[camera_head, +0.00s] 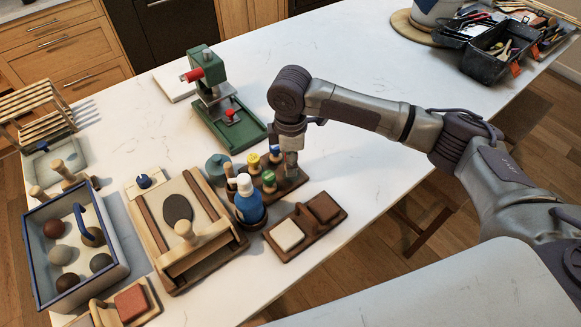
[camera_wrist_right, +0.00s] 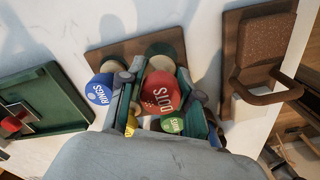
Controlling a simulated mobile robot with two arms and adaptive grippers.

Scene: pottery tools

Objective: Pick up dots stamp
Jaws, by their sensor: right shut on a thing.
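The dots stamp shows in the right wrist view as a red cap lettered DOTS (camera_wrist_right: 160,92). It sits between the two fingers of my right gripper (camera_wrist_right: 157,108), which is shut on it. In the head view my right gripper (camera_head: 291,168) points down at the right end of the wooden stamp rack (camera_head: 293,184) and hides the red stamp. I cannot tell whether the stamp still touches the rack. Nearby stand the blue RINGS stamp (camera_wrist_right: 100,90), the green SUNS stamp (camera_wrist_right: 172,122) and a yellow stamp (camera_head: 253,160). My left gripper is not in view.
A blue bottle (camera_head: 248,205) stands in front of the rack. A wooden tray with two pads (camera_head: 305,225) lies close at the front right. A green press (camera_head: 225,115) stands behind.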

